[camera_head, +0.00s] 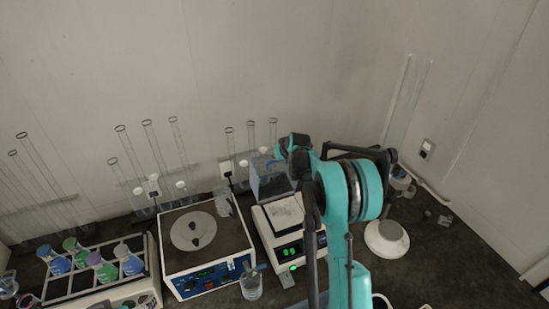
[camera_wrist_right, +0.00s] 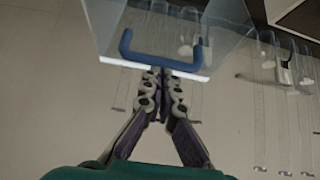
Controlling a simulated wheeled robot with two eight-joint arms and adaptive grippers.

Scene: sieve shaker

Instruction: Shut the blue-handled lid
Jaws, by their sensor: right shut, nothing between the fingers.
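The clear lid (camera_wrist_right: 190,25) fills the top of the right wrist view. Its blue U-shaped handle (camera_wrist_right: 160,64) hangs near a pale edge. In the head view, a clear panelled part (camera_head: 268,184), apparently the lid, stands raised at the back of the white balance (camera_head: 300,240) with the lit green display. My right gripper (camera_wrist_right: 164,78) is shut and empty, its fingertips close beneath or at the handle's middle. I cannot tell whether they touch it. In the head view my right arm hides part of the balance, and the fingertips cannot be made out. My left gripper is not in view.
Left of the balance stands a device with a round plate (camera_head: 193,231), with a glass beaker (camera_head: 251,286) in front. A rack with coloured flasks (camera_head: 104,269) is at far left. Glass tubes line the wall. A white round base (camera_head: 387,239) stands right of my arm.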

